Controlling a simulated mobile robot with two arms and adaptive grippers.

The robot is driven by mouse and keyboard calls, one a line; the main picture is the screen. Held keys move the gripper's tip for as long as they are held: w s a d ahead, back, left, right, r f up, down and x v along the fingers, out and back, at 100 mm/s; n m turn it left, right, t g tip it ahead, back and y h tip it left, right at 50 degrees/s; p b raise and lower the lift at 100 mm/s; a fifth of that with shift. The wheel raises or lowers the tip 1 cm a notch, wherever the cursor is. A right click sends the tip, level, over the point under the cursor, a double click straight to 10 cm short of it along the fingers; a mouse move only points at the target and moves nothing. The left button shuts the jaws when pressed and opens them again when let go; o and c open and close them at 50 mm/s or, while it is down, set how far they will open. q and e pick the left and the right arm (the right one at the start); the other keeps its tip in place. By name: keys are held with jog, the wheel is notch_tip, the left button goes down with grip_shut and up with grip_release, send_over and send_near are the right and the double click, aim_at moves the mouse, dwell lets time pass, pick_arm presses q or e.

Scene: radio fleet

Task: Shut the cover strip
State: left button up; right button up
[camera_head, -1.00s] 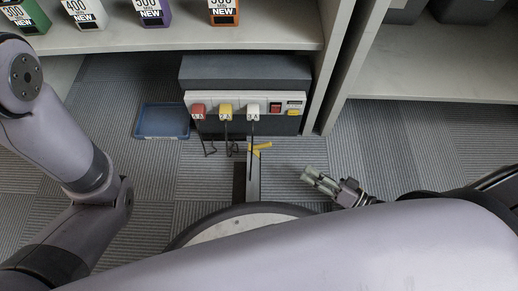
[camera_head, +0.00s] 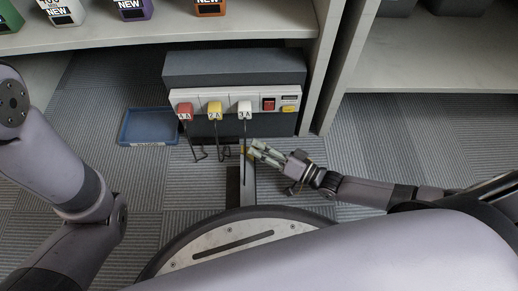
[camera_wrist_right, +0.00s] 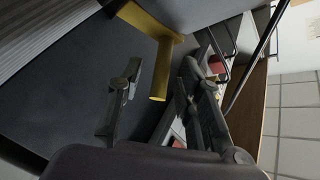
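A grey power unit (camera_head: 236,70) stands on the floor under the shelf. Its white front strip (camera_head: 225,100) carries red, yellow and white plugs with hanging cords, and a red switch. I cannot tell for certain which part is the cover strip. A yellow bar-shaped handle (camera_wrist_right: 158,60) on a dark flat panel (camera_wrist_right: 85,85) shows in the right wrist view. My right gripper (camera_head: 255,150) is low in front of the unit; its open fingers (camera_wrist_right: 160,80) are either side of the yellow bar. Contact is not clear. My left gripper is out of view.
A blue tray (camera_head: 150,126) lies on the carpet left of the unit. A shelf upright (camera_head: 325,70) stands close on its right. Cords hang in front of the unit, near my right gripper. Floor at right is clear.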

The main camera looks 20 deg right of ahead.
jog(key=shift+w+a, duration=0.35)
jog(key=shift+w, duration=0.05)
grip_shut()
dwell(0.7)
